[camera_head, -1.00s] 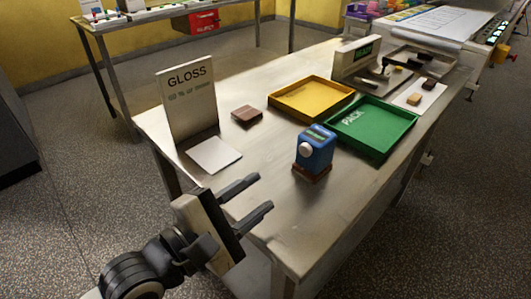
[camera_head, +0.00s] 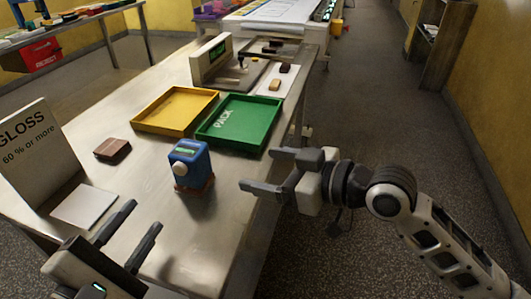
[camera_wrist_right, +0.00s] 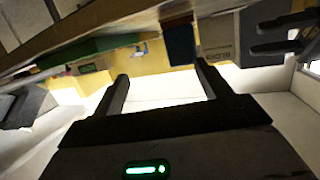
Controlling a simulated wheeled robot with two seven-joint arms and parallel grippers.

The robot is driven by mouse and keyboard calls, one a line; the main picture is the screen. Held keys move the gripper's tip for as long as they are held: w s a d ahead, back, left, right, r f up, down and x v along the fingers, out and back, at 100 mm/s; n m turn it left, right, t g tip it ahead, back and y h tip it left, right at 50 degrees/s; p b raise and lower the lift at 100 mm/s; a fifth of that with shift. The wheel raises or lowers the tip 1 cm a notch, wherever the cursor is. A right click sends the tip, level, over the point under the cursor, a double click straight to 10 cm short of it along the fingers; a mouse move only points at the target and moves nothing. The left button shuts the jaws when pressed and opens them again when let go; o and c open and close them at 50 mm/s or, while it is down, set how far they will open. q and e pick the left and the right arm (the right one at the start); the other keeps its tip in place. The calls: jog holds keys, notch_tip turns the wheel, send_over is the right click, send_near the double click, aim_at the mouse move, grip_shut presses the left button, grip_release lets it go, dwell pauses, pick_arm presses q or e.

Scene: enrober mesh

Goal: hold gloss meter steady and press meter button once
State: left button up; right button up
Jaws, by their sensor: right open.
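The blue gloss meter (camera_head: 189,158) has a white round button (camera_head: 180,169) on its front-left side and a small green display on top. It stands upright on a brown block (camera_head: 196,188) on the steel table. My left gripper (camera_head: 146,215) is open and empty, low and in front of the meter to the left. My right gripper (camera_head: 258,169) is open and empty to the right of the meter, its fingers pointing left at it with a gap between. In the right wrist view, the meter (camera_wrist_right: 181,42) shows beyond the spread fingers (camera_wrist_right: 160,72).
A white sign (camera_head: 35,150) reading GLOSS 60 % or more stands at left, with a pale plate (camera_head: 84,205) before it. A brown block (camera_head: 113,150) lies nearby. A yellow tray (camera_head: 146,127) and green PACK tray (camera_head: 275,127) sit behind the meter.

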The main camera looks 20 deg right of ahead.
aim_at(190, 165)
jog(key=shift+s+a+r+n+g+y, duration=0.1)
jog(key=shift+a+r+n+g+y, duration=0.15)
jog(key=shift+r+n+g, duration=0.6)
jog(key=shift+s+a+r+n+g+y, duration=0.1)
jog(key=shift+a+r+n+g+y, duration=0.15)
jog(key=shift+r+n+g, duration=0.6)
jog(key=x, duration=1.5)
jog(key=shift+w+a+f, duration=0.15)
jog(key=shift+a, duration=0.2)
